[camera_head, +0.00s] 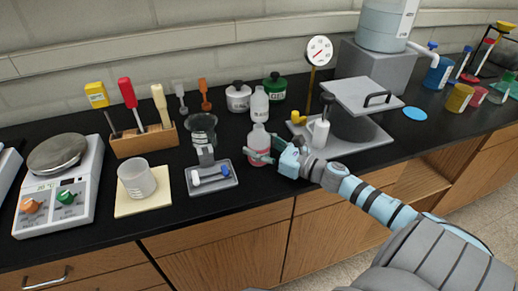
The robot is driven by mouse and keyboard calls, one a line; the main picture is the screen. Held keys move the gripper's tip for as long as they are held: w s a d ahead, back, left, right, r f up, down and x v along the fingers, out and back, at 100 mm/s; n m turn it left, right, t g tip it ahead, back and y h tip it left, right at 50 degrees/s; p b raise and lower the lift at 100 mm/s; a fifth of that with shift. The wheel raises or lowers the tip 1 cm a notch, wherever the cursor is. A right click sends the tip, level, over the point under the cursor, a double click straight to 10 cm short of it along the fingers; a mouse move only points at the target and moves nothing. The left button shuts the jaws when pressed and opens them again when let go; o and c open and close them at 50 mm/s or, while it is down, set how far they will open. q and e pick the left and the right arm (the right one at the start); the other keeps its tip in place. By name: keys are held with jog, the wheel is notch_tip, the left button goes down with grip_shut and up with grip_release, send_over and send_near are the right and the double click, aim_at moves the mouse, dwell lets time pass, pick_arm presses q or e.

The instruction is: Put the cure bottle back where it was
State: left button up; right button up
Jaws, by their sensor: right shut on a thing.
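A small translucent bottle with pink-red contents and a pale top (259,136) stands upright at the black bench's front edge or just above it; I cannot tell which. It appears to be the cure bottle, but its label is not readable. My right gripper (262,155) reaches in from the right and is shut on this bottle at its middle. A white bottle (260,104) stands just behind it. My left gripper is not in view.
A grey tray with small vials (212,179) lies left of the held bottle. A white jar (238,97) and green jar (275,86) stand behind. A lidded chamber with a gauge (355,123) is at right. A scale (60,185) and beaker (137,179) are at left.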

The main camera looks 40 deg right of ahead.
jog(key=shift+f, duration=0.15)
jog(key=o, duration=1.4)
